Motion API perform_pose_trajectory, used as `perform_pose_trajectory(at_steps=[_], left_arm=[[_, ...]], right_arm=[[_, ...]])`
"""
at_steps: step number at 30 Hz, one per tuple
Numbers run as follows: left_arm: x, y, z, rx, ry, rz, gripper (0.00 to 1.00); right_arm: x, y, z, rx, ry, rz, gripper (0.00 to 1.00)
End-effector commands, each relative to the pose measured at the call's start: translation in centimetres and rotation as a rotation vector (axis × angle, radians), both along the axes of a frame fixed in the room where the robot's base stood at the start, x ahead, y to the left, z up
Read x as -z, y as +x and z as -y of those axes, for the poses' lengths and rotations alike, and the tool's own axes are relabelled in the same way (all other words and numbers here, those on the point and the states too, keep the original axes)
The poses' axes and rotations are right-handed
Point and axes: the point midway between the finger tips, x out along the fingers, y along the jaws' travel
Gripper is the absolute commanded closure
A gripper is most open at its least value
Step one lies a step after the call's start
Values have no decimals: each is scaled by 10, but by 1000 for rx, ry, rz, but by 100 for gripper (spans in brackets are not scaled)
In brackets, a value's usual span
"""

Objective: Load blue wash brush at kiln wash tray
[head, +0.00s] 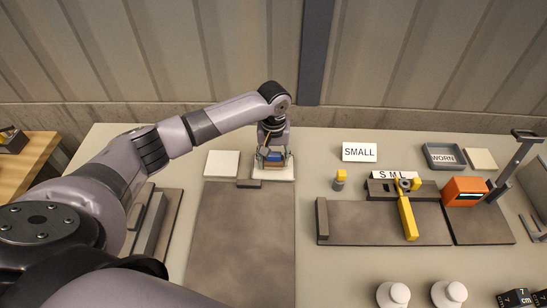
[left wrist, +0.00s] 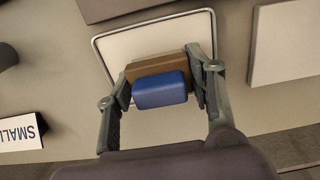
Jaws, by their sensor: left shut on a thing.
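My left gripper (head: 271,158) is shut on the blue wash brush (head: 272,151), over the kiln wash tray (head: 285,177) at the back of the table. In the left wrist view the brush shows as a blue block (left wrist: 160,90) with a brown block against it, between the two fingers (left wrist: 162,78). The tray, white with a thin dark rim, lies beneath it in that view (left wrist: 150,42). I cannot tell whether the brush touches the tray's surface. My right gripper is not in view.
A white slab (head: 222,164) lies left of the tray. A large grey plate (head: 240,240) fills the front. To the right are a SMALL sign (head: 359,152), a yellow-handled tool (head: 408,217), an orange device (head: 464,191) and a WORN tray (head: 443,156). White bottles (head: 393,295) stand at the front edge.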

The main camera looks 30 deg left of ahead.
Motion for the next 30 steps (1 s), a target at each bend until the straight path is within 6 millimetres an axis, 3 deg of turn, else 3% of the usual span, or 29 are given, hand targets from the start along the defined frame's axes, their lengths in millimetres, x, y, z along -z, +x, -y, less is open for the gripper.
perform_pose_trajectory(at_steps=[30], left_arm=[[7,0,0,0,0,0,73]], right_arm=[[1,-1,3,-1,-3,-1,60]])
